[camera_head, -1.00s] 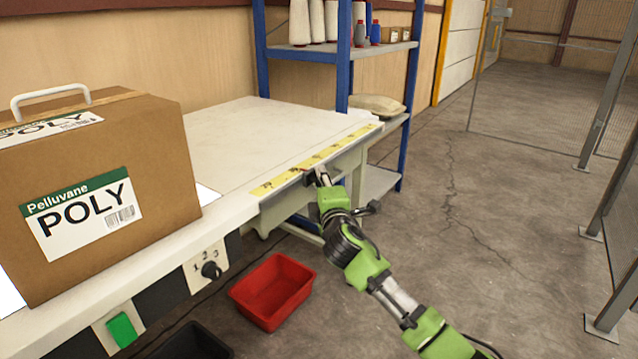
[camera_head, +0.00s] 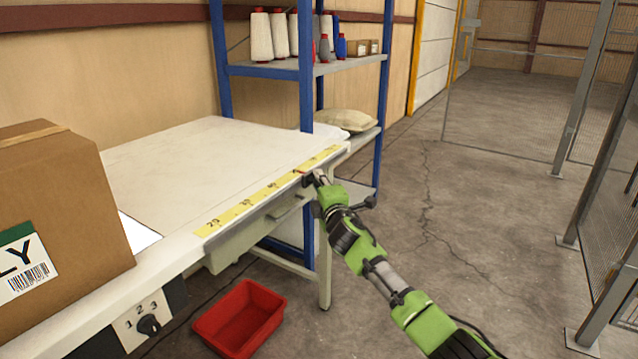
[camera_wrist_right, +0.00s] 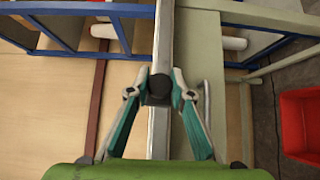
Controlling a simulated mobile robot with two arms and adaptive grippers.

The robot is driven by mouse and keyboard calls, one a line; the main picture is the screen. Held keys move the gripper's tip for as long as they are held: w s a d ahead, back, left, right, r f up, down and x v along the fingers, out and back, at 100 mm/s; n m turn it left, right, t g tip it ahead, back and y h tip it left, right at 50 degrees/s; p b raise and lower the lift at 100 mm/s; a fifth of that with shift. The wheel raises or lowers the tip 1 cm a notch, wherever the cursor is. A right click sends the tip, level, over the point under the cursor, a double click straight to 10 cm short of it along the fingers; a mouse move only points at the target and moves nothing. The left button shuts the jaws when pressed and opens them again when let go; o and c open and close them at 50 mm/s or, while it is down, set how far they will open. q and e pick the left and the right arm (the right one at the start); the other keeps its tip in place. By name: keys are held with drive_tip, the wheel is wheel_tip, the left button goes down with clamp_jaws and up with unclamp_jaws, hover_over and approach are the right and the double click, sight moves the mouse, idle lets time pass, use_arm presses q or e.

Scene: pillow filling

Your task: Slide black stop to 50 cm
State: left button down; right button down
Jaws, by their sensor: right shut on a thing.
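A yellow ruler strip (camera_head: 245,206) runs along the front edge of the white table (camera_head: 205,160). Its printed numbers rise toward the far end; the nearest reads about 20, and those by the gripper are too small to read. My right gripper (camera_head: 311,178) is at the table edge beside the far part of the strip. In the wrist view my right gripper (camera_wrist_right: 160,80) is shut on the black stop (camera_wrist_right: 159,90), with one finger on each side. The stop sits on the pale rail (camera_wrist_right: 163,45). In the head view the stop is mostly hidden by the gripper. My left gripper is out of view.
A cardboard box (camera_head: 70,200) stands on the near left of the table. A dial panel (camera_head: 145,320) is on the front below. A red bin (camera_head: 240,318) lies on the floor. A blue shelf (camera_head: 306,90) stands behind the table.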

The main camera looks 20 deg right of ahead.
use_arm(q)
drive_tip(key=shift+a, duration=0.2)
use_arm(e)
drive_tip(key=shift+a, duration=0.1)
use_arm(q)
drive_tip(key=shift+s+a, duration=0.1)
use_arm(e)
drive_tip(key=c, duration=1.8)
unclamp_jaws()
drive_tip(key=shift+s, duration=0.1)
drive_tip(key=s, duration=0.4)
drive_tip(key=s+a, duration=0.1)
drive_tip(key=s, duration=0.6)
drive_tip(key=shift+s+a, duration=0.25)
drive_tip(key=shift+s, duration=0.15)
